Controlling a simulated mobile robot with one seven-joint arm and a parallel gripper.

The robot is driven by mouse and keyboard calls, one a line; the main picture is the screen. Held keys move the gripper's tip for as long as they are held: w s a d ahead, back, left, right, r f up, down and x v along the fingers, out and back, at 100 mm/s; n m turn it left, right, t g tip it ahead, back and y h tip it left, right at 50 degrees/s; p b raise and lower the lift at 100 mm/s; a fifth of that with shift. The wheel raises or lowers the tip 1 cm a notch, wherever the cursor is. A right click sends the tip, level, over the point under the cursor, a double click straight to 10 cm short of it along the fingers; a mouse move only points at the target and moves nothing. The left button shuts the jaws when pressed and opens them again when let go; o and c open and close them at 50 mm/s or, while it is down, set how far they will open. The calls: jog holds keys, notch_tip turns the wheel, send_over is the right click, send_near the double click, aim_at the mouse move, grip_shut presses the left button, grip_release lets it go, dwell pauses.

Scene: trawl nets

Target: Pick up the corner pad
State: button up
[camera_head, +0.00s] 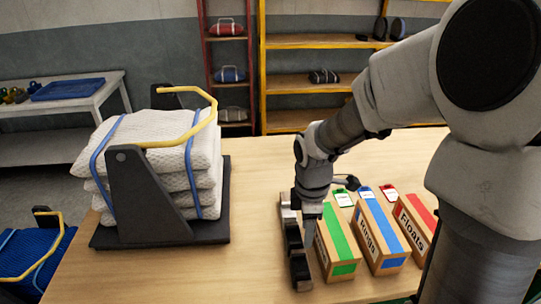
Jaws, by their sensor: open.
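My gripper (297,243) hangs low over the wooden table, just left of the box with the green stripe. It is open, and its fingertips are hard to make out against its dark and metal parts. I cannot pick out the corner pad with certainty. A small dark object (347,182) lies on the table behind the boxes, right of my wrist and partly covered by it. It is too small to name, and my gripper is apart from it, nearer the camera.
Cartons with green (340,244), blue (382,237) and red (415,229) stripes stand close by on the right; one reads Rings, another Floats. Left, strapped white netting (160,128) sits on a black base (215,232) with a yellow bar. The table (258,195) between is clear.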

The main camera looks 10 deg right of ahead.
jog(key=f+n, duration=0.1)
jog(key=b, duration=0.2)
send_over(303, 274)
jog(key=f, duration=1.2)
jog(key=shift+w+a+f, duration=0.15)
jog(key=shift+a, duration=0.15)
jog(key=shift+d+f+b, duration=0.15)
jog(key=shift+f+b, duration=0.05)
jog(key=shift+f, duration=1.15)
jog(key=shift+d+f+b, duration=0.15)
jog(key=shift+f+b, duration=0.05)
jog(key=shift+f, duration=1.1)
grip_shut()
